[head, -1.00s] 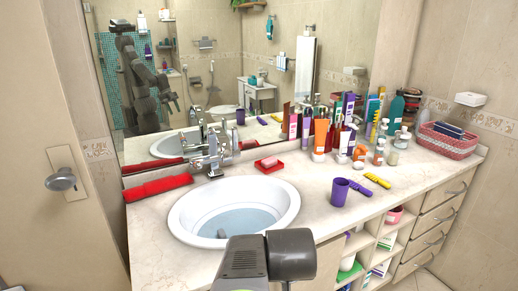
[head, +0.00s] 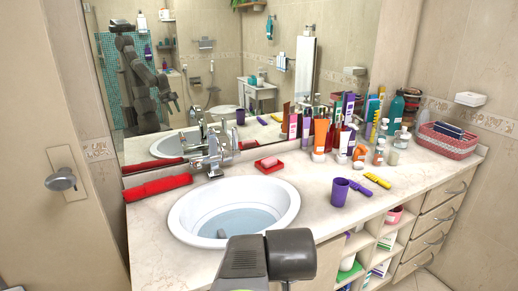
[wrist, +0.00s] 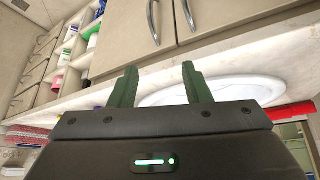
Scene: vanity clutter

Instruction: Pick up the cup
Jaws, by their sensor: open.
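A purple cup (head: 340,191) stands upright on the vanity counter, right of the sink, in the head view. My gripper shows in the wrist view (wrist: 159,88) with its two green fingers apart and nothing between them. In that view the fingers are in front of the cabinet doors and the counter's edge, with the sink rim behind. The head view shows part of my arm at the bottom middle, in front of the sink, well apart from the cup; the fingers are hidden there. I cannot make out the cup clearly in the wrist view.
A white sink (head: 234,211) fills the counter's middle. A yellow item (head: 377,181) lies right of the cup, with several tubes and bottles behind. A red towel (head: 158,188) and red soap dish (head: 269,166) flank the faucet (head: 215,152). A pink basket (head: 446,141) stands far right.

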